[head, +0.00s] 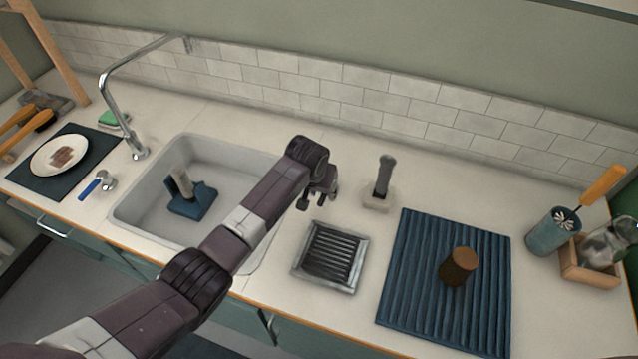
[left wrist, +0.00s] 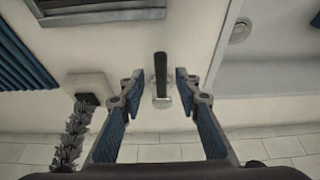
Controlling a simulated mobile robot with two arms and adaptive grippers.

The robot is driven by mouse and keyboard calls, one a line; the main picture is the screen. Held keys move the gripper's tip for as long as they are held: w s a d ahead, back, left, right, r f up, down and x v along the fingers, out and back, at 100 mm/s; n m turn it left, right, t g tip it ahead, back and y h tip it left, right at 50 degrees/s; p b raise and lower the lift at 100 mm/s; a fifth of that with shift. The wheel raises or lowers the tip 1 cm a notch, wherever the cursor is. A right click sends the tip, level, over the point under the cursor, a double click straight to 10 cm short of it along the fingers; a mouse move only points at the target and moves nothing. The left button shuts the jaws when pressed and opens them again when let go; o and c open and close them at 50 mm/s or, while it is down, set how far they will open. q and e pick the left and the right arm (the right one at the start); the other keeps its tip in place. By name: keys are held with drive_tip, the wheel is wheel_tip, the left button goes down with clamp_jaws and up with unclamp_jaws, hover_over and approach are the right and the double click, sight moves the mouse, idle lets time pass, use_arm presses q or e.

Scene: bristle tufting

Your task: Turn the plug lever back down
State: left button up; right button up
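The plug lever (left wrist: 161,75), a black bar on a round chrome base, is on the counter beside the sink in the left wrist view. It lies between the two fingers of my left gripper (head: 318,200), with a gap on each side. In the head view my gripper and wrist hide it. My left gripper is open and empty, pointing down at the counter just right of the sink (head: 130,208). I cannot tell how far the lever is raised. My right gripper is not in view.
A dark brush in a pale holder (head: 376,203) stands close right of my gripper. A metal drain tray (head: 358,258) lies in front. A blue ribbed mat (head: 407,300) bears a brown cylinder (head: 458,267). A blue-handled lever (head: 91,189) is left of the sink.

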use_arm(q)
drive_tip(key=v, duration=1)
drive_tip(key=shift+r, duration=0.2)
drive_tip(key=shift+s+d, duration=0.1)
